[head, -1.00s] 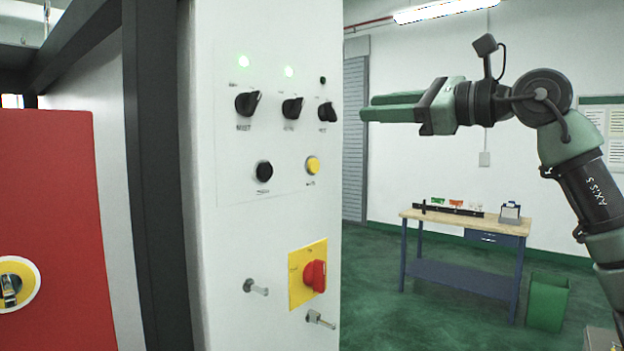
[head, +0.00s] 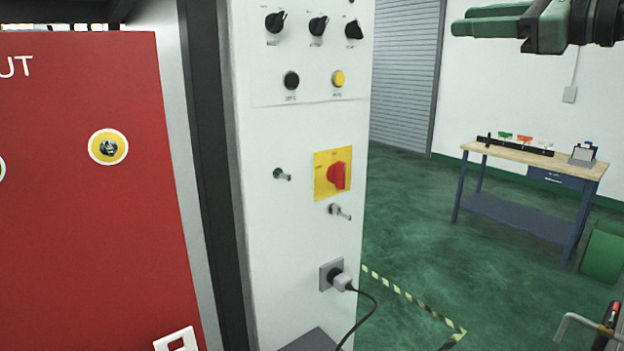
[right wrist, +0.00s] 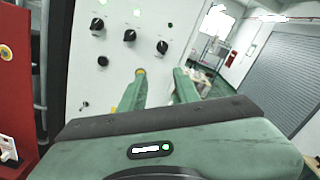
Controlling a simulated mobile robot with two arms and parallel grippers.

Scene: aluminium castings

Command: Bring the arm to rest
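My right gripper (head: 455,26) is at the upper right of the head view, its green fingers pointing left. It is clear of the white control panel (head: 300,235), with the shutter and wall behind it. In the right wrist view my right gripper (right wrist: 160,75) has its two fingers apart with nothing between them, so it is open and empty. The panel (right wrist: 98,65) is beyond it there. Most of the right arm is outside the head view. My left gripper is not in view.
The panel carries black knobs (head: 318,26), a yellow button (head: 338,79), a red rotary switch (head: 338,175) and a plugged-in cable (head: 363,310). A red cabinet (head: 100,220) stands left. A workbench (head: 520,152) and green bin (head: 603,252) stand right, with open green floor between.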

